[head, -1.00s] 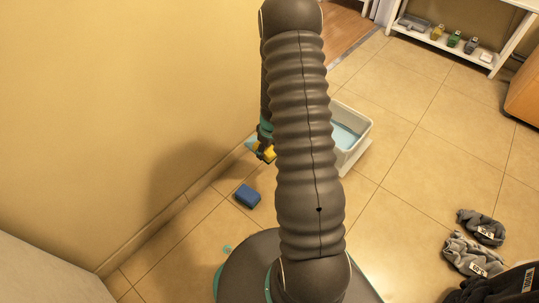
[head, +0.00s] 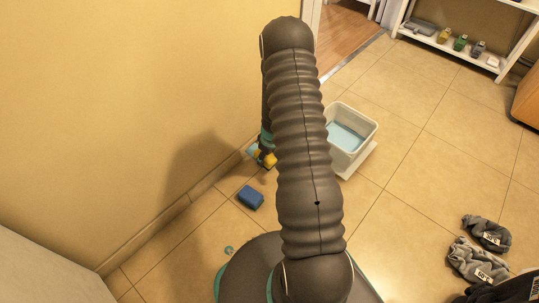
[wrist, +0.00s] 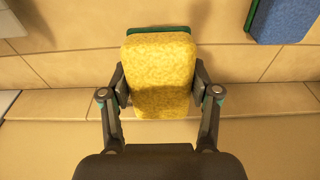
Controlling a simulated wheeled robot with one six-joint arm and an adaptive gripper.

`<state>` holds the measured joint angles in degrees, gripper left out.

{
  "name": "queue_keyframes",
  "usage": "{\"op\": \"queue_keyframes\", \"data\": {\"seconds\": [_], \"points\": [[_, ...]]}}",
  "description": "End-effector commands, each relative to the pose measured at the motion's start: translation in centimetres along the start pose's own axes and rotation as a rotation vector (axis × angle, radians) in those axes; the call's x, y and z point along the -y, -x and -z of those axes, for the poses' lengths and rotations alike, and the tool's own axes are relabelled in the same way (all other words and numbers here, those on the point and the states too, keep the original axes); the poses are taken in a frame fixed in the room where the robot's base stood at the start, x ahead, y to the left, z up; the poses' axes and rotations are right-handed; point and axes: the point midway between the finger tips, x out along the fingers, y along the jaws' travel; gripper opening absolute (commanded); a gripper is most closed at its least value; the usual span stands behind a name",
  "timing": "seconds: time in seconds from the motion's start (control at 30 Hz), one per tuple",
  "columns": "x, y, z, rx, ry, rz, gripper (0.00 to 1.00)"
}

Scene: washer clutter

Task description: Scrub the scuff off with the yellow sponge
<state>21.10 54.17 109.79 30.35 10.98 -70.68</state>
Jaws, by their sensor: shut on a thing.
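The yellow sponge (wrist: 160,75) has a green scouring side that shows along its far edge. My gripper (wrist: 160,88) is shut on it, one finger pressing each side, in the wrist view. In the head view the yellow sponge (head: 270,159) shows as a small patch left of my arm, near the wall foot, and my gripper (head: 263,156) is partly hidden behind the arm. I cannot see a scuff in either view. I cannot tell whether the sponge touches a surface.
A blue sponge (head: 250,197) lies on the tiles near the wall; it also shows in the wrist view (wrist: 285,18). A tub of bluish water (head: 350,135) stands behind my arm. Grey socks (head: 478,262) lie at right. A white shelf (head: 455,48) stands at the back.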

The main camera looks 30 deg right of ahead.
Motion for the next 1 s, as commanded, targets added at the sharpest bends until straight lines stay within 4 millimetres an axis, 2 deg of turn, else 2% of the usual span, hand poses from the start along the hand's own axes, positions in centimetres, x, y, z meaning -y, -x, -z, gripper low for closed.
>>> {"op": "queue_keyframes", "data": {"seconds": [0.3, 0.63, 1.0], "points": [[0.0, -3.2, 1.1, 0.001, -0.001, 0.000, 0.34], [0.0, -4.1, 3.8, 0.000, 0.000, 0.000, 0.34], [0.0, -4.5, 4.4, 0.000, 0.000, 0.000, 0.34]]}}
